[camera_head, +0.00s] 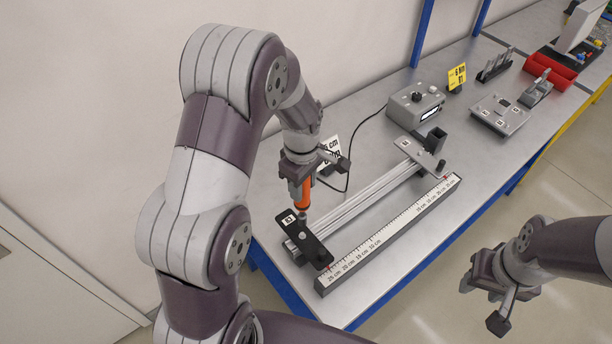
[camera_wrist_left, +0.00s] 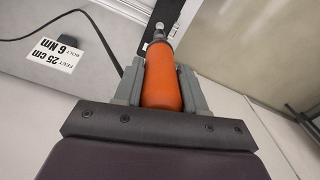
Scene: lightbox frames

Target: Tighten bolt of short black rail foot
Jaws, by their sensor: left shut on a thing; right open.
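The short black rail foot (camera_head: 303,241) lies across the near-left end of the silver rail (camera_head: 365,200) and bears a small white label. My left gripper (camera_head: 302,184) is shut on an orange screwdriver (camera_head: 303,195), held upright over the foot. The screwdriver's tip is at the foot near its bolt; whether it sits in the bolt head I cannot tell. In the left wrist view the orange handle (camera_wrist_left: 163,82) lies between both fingers, its shaft pointing to the black foot (camera_wrist_left: 156,35). My right gripper (camera_head: 497,275) is open and empty, off the table's front edge.
A ruler bar (camera_head: 390,236) lies along the front of the rail. A grey foot (camera_head: 420,155) is at the rail's far end. A grey control box (camera_head: 415,106) with a cable, a metal plate fixture (camera_head: 498,115) and red bins (camera_head: 550,67) stand further back.

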